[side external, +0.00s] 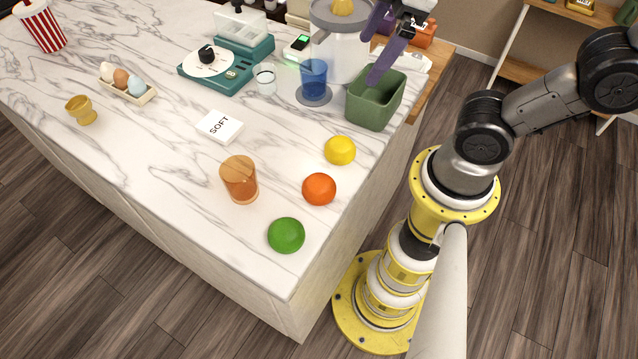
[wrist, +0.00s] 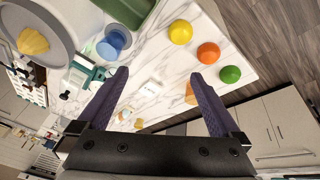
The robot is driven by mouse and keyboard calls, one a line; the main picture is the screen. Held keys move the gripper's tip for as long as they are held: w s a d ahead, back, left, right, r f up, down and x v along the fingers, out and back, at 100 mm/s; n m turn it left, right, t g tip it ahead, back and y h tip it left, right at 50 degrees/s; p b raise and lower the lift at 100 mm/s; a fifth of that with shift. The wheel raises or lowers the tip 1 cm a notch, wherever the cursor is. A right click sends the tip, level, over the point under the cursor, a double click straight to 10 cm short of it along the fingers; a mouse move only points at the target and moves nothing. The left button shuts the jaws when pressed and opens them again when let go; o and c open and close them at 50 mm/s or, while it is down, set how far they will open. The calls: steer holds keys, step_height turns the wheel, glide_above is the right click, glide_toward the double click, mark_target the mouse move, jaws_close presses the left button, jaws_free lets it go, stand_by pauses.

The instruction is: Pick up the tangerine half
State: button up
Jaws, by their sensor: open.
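The orange round fruit (side external: 319,188), which looks like the tangerine half, rests on the white marble counter between a yellow fruit (side external: 340,150) and a green fruit (side external: 286,235). It also shows in the wrist view (wrist: 208,53), upper right. Its underside is hidden, so I cannot tell whether it is cut. My gripper (side external: 369,58), with purple fingers, is above the counter's far right part, near the juicer and green bin, well apart from the fruit. In the wrist view my gripper (wrist: 160,75) is open with nothing between the fingers.
An amber cup (side external: 239,180) stands left of the orange fruit. A white SOFT block (side external: 220,127) lies mid-counter. The counter's right edge is near the fruits.

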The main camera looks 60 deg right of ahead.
steer(key=w+a+f+n+g, duration=0.2)
steer(key=w+a+n+g, duration=0.1)
steer(key=a+n, duration=0.4)
steer(key=n+g, duration=0.1)
steer(key=n, duration=0.1)
glide_above(320, 179)
step_height(320, 179, down, 4)
steer(key=shift+h, duration=0.3)
steer(key=f, duration=0.8)
steer(key=shift+a, duration=0.3)
steer(key=f, duration=0.4)
steer(key=shift+d+f, duration=0.2)
steer(key=shift+d, duration=0.15)
steer(key=shift+f, duration=0.5)
steer(key=c, duration=1.5)
steer(key=shift+r, duration=0.1)
